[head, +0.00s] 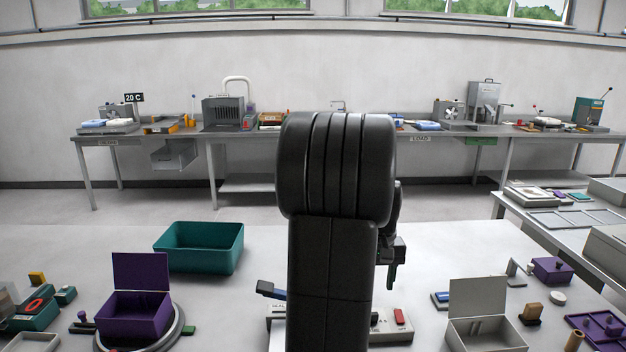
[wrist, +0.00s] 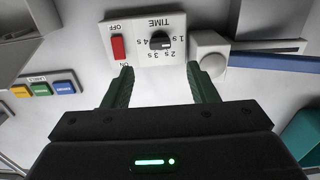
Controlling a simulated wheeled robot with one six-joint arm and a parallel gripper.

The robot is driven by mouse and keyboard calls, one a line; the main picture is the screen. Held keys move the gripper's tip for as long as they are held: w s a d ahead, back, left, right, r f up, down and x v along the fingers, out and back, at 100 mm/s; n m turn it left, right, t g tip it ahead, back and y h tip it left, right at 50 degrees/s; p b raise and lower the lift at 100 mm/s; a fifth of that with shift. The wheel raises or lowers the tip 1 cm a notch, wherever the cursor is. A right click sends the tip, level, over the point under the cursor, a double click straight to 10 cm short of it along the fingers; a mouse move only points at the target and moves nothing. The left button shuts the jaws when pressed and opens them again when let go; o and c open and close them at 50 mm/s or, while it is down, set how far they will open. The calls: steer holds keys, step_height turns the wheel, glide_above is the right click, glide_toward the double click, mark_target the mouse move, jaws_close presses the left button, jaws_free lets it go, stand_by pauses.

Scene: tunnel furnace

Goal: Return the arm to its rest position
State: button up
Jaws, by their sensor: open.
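My gripper (wrist: 165,88) is open and empty in the wrist view, with its two dark green fingers apart. Beyond the fingertips is a white device with a panel (wrist: 148,24) that carries a red switch (wrist: 118,47) and a black TIME dial (wrist: 160,40). In the head view my black arm stands upright in the middle and hides most of this device (head: 401,333). The gripper shows only in part at the arm's right side, above the table (head: 240,295).
A teal bin (head: 200,262) and an open purple box (head: 135,312) are left of the arm. An open grey box (head: 486,335) is at right. A side table (head: 540,230) stands at far right. A long bench (head: 380,136) with equipment runs along the back wall.

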step_height(320, 180, down, 9)
steer(key=shift+s+r, duration=0.15)
steer(key=shift+m, duration=0.3)
steer(key=m, duration=0.4)
steer(key=shift+m, duration=0.3)
steer(key=m, duration=0.5)
steer(key=shift+b, duration=0.4)
steer(key=m, duration=0.5)
steer(key=shift+b, duration=0.3)
steer(key=m, duration=0.5)
steer(key=shift+b, duration=0.35)
